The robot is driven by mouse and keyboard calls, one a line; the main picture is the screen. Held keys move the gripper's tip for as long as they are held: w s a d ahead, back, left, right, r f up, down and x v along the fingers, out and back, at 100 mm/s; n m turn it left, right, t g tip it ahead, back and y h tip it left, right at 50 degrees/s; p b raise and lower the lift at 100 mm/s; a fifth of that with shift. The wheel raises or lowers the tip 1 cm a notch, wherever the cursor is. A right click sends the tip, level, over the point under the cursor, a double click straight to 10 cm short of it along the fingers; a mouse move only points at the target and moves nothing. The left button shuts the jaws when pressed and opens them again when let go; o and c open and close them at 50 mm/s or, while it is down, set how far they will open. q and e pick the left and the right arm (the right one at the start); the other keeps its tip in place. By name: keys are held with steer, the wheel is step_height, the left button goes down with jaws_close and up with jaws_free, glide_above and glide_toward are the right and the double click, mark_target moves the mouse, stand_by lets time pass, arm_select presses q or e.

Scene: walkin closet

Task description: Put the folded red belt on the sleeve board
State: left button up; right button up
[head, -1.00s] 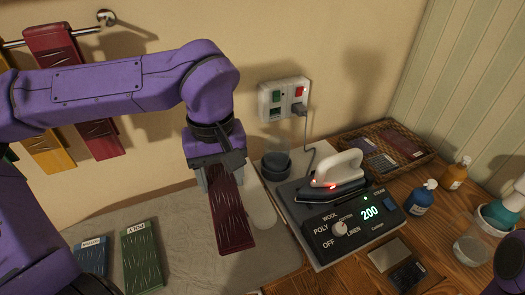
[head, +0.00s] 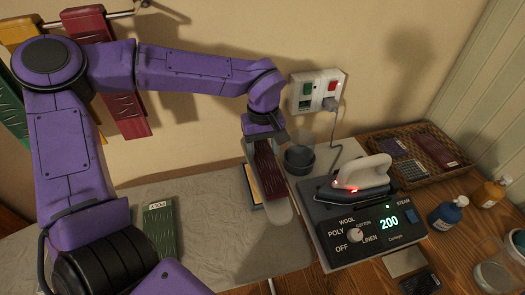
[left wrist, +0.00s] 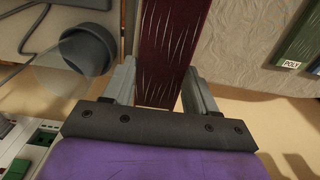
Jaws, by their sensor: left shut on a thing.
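My left gripper (head: 263,138) is shut on the folded red belt (head: 267,172), a dark red strip with pale streaks that hangs down from the fingers. In the left wrist view the belt (left wrist: 168,45) runs between the two fingers (left wrist: 158,85). The sleeve board (head: 279,212) is a pale board with a rounded end, lying just below the belt. The belt covers part of it, and I cannot tell whether the belt touches it. A tan strip with a dark edge (head: 253,183) shows beside the belt on its left. My right gripper is not in view.
A control unit (head: 372,230) with a white-handled iron (head: 358,175) stands close to the right of the belt. A dark cup (head: 299,160) is behind. A green folded item marked POLY (head: 160,230) lies on the grey padded surface (head: 215,215). A wicker tray (head: 432,158) stands farther right.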

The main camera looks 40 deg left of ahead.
mark_target(263, 153)
arm_select(q)
steer(key=shift+s+f, duration=0.25)
steer(key=shift+f, duration=0.65)
steer(key=shift+w+d+f, duration=0.1)
steer(key=shift+w+f, duration=0.05)
steer(key=shift+w, duration=0.15)
steer(key=o, duration=1)
steer(key=shift+s, duration=0.15)
steer(key=shift+o, duration=0.2)
step_height(263, 153, up, 12)
